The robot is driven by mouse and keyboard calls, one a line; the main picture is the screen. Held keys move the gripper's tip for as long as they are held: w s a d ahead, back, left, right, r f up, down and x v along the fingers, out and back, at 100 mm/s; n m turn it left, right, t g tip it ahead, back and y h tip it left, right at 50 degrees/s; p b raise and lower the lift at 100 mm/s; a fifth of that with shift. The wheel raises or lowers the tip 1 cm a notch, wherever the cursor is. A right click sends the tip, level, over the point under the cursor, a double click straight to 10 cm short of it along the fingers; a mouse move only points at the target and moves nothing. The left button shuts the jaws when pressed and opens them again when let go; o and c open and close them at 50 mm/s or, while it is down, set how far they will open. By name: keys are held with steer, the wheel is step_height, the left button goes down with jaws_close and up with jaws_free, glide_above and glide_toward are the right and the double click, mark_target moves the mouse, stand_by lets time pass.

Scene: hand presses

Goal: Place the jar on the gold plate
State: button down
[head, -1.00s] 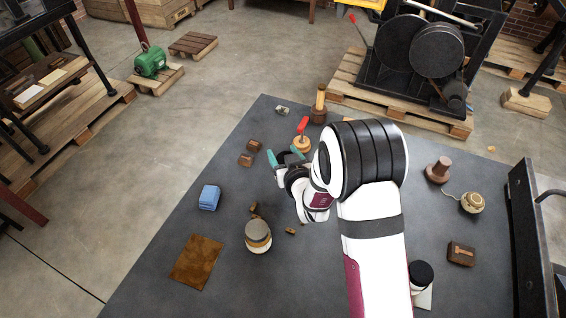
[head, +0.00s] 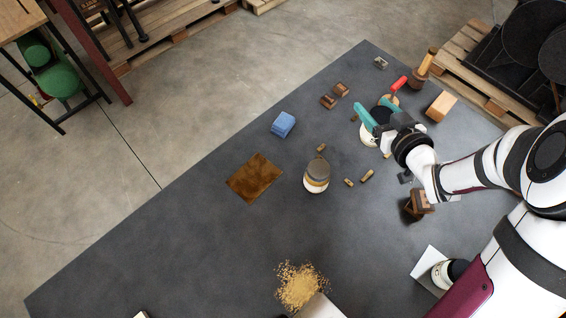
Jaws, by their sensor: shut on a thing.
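My gripper (head: 377,109) is at the upper right of the dark mat, its teal fingers closed around a jar (head: 369,134) with a white body and a dark top. The fingers and wrist hide part of this jar; I cannot tell whether it touches the mat. A brownish-gold square sheet (head: 254,177), the likeliest gold plate, lies flat and bare on the mat, left of and below my gripper in the picture. Another jar (head: 316,180), with a grey top and amber and white bands, stands between that sheet and my gripper.
A blue block (head: 283,124) and small brown blocks (head: 335,96) lie left of my gripper. A red-handled tool (head: 397,84) is just behind it. Brass-coloured bits (head: 358,181) lie near the banded jar. Another dark-topped jar (head: 443,272) and yellowish grains (head: 300,284) are nearer.

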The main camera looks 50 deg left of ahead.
steer(key=s+a+n+g+y, duration=0.2)
steer(key=s+a+n+g, duration=0.25)
steer(key=s, duration=0.35)
steer(key=n+g+h, duration=0.1)
steer(key=n+g, duration=0.3)
steer(key=g, duration=0.2)
glide_above(245, 172)
step_height(245, 172, down, 11)
steer(key=shift+r, duration=0.1)
steer(key=shift+f+t, duration=0.2)
steer(key=shift+t, duration=0.05)
steer(key=shift+c, duration=0.5)
jaws_free()
steer(key=shift+f, duration=0.1)
